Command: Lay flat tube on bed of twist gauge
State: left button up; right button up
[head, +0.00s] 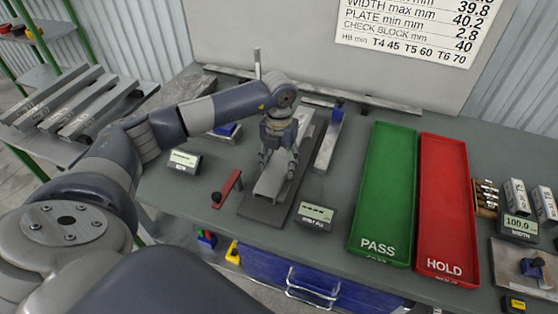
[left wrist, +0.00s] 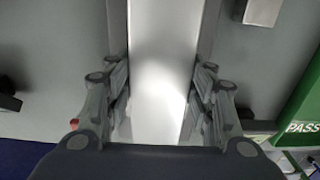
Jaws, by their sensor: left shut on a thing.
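The flat tube (head: 271,186) is a pale grey metal bar lying lengthwise along the twist gauge. In the left wrist view the tube (left wrist: 162,60) runs bright between my fingers. The twist gauge (head: 253,211) has a dark base plate, with a small display box (head: 315,215) at its right. My left gripper (head: 276,165) points down over the gauge and is shut on the tube, one finger on each side. The gripper hides part of the tube and bed. I cannot tell whether the tube touches the bed. My right gripper is out of view.
A green PASS tray (head: 357,226) and a red HOLD tray (head: 446,262) lie to the right. A red-handled part (head: 228,189) and another display box (head: 185,161) sit left of the gauge. A metal bar with a blue part (head: 328,146) lies just right of it.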

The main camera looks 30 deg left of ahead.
pick_arm(q)
jog(key=shift+f, duration=0.2)
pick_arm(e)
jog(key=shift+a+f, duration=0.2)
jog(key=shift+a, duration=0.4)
pick_arm(q)
jog(key=shift+f, duration=0.1)
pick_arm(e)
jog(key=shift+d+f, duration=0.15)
pick_arm(q)
jog(key=shift+f+b, duration=0.3)
jog(key=shift+b, duration=0.1)
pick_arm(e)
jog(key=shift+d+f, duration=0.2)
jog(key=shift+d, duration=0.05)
pick_arm(q)
jog(key=o, duration=1.6)
jog(key=shift+c, duration=0.2)
jog(key=shift+s, duration=0.1)
notch_tip(320, 180, up, 12)
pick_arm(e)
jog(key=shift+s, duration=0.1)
